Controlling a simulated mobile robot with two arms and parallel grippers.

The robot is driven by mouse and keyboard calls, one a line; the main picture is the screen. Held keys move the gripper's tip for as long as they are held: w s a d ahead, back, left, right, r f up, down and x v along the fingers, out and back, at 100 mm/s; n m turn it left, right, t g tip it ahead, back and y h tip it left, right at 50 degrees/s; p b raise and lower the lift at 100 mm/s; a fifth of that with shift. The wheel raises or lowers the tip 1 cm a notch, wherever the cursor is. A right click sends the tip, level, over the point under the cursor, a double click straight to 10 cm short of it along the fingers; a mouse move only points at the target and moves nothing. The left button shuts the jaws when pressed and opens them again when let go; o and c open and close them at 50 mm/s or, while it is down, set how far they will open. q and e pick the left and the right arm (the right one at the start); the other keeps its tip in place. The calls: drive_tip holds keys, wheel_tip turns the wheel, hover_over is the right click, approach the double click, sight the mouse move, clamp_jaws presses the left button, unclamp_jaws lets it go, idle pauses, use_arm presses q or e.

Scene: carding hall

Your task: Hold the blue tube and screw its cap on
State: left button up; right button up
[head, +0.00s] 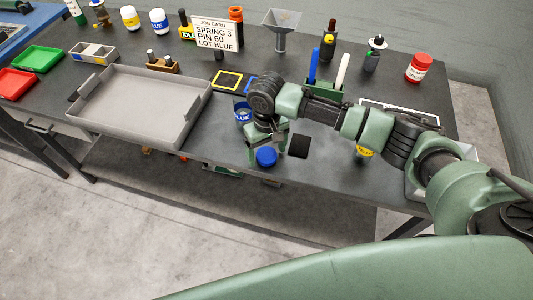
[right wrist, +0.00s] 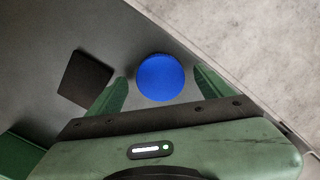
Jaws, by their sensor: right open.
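A round blue cap (head: 266,157) lies near the front edge of the dark table, and it also shows in the right wrist view (right wrist: 160,77). I cannot tell whether anything is under it. My right gripper (head: 267,145) is open above the cap; in the right wrist view its two green fingers stand on either side of the cap, apart from it. My left gripper is not in view.
A black square pad (head: 299,146) lies right of the cap. A large grey tray (head: 135,122) is to the left. A yellow-labelled item (head: 364,152) sits under my right arm. A job card (head: 216,34), bottles and a funnel (head: 281,30) stand at the back.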

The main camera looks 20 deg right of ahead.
sight(267, 154)
drive_tip(key=shift+f, duration=0.2)
drive_tip(key=c, duration=1.4)
drive_tip(key=shift+r, duration=0.15)
wheel_tip(267, 154, up, 20)
drive_tip(key=b, duration=0.2)
